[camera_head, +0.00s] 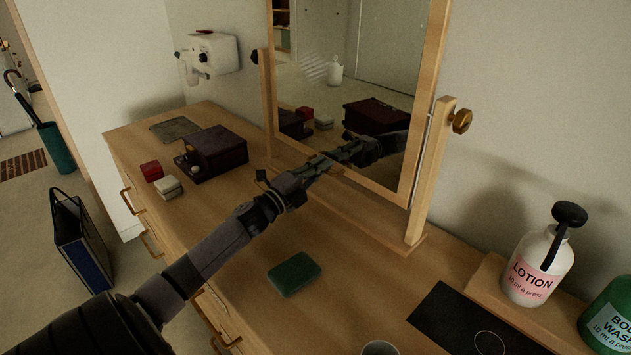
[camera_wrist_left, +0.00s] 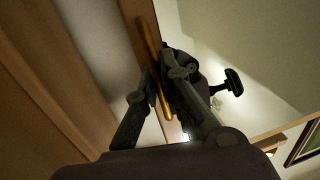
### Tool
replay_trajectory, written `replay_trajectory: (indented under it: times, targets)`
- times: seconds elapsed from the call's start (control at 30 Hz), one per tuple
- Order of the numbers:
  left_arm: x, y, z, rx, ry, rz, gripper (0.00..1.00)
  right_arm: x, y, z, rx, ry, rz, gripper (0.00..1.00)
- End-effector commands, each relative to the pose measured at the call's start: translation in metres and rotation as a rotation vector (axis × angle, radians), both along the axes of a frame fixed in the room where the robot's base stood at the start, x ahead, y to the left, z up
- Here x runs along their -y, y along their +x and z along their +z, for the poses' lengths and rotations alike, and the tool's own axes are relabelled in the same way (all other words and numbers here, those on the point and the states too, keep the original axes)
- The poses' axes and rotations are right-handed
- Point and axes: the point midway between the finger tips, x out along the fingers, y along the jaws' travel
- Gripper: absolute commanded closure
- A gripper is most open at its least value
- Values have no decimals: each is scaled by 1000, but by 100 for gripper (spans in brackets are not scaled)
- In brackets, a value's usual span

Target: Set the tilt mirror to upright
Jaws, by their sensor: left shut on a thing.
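The tilt mirror (camera_head: 345,75) has a light wooden frame and hangs between two wooden posts on the dresser. My left gripper (camera_head: 322,164) reaches across the dresser and is shut on the frame's bottom rail. In the left wrist view, my left gripper (camera_wrist_left: 156,88) has its fingers around a lit, thin wooden edge (camera_wrist_left: 150,50). The glass reflects the gripper. My right gripper is not in view.
The dresser top (camera_head: 350,240) holds a dark red box (camera_head: 215,153), small red and white boxes at left and a green block (camera_head: 293,274). A lotion bottle (camera_head: 537,268), a green bottle (camera_head: 610,318) and a dark mat (camera_head: 470,325) are at right.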

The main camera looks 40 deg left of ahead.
Motion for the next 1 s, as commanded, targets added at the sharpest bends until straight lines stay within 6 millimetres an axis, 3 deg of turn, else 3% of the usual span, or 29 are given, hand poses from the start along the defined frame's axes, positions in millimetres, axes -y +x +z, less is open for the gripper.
replay_trajectory:
  times: [0.37, 0.4, 0.53, 0.83, 1.0]
  targets:
    - [0, 2, -2, 6, 0, 1, 100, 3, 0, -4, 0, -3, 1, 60]
    - [0, 2, -2, 6, 0, 1, 92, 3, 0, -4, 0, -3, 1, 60]
    - [0, 2, -2, 7, 0, 1, 84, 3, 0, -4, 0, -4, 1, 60]
    - [0, 1, -1, 8, -1, 0, 84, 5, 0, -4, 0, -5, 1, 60]
    - [-1, -13, -5, 6, -2, 1, 84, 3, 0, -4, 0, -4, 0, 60]
